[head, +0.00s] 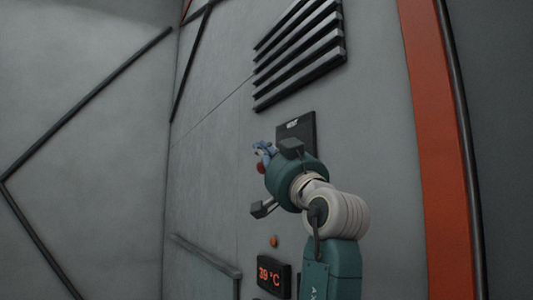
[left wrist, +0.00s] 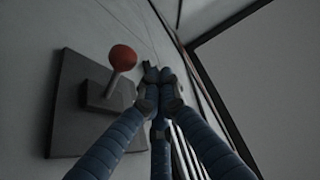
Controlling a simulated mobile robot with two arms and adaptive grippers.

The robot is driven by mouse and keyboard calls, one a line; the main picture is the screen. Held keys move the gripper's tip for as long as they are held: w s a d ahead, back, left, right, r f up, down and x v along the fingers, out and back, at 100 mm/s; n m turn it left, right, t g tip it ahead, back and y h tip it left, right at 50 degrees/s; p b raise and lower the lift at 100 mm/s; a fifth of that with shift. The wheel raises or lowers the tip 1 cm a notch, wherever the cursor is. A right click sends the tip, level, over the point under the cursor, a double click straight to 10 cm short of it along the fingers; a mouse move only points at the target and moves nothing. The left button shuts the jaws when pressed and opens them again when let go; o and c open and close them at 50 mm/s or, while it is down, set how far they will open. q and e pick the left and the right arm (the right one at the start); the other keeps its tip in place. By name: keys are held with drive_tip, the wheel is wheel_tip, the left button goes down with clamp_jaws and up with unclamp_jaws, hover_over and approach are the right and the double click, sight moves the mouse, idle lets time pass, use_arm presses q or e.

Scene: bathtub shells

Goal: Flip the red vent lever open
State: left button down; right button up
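The red vent lever shows in the left wrist view as a red ball knob (left wrist: 123,58) on a short pale stem. The stem stands out from a dark block on a square dark wall plate (left wrist: 68,105). In the head view the plate (head: 306,128) is partly hidden behind my left gripper (head: 263,151), and the red knob (head: 261,168) shows just below the blue fingers. In the left wrist view the blue fingers (left wrist: 159,82) come together at their tips with nothing seen between them. They are beside the knob, to its right, and look apart from it. My right gripper is not in view.
A slatted vent (head: 300,55) is on the wall above the plate. A small orange button (head: 274,241) and a display reading 39 °C (head: 272,275) are below. An orange upright strip (head: 437,130) stands at the right.

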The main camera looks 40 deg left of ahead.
use_arm(q)
drive_tip(key=shift+w+f+b, duration=0.35)
drive_tip(key=shift+f+b, duration=0.15)
drive_tip(key=shift+f, duration=0.35)
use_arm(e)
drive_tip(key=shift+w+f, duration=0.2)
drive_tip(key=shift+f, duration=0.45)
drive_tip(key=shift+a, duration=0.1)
use_arm(q)
drive_tip(key=shift+r, duration=0.1)
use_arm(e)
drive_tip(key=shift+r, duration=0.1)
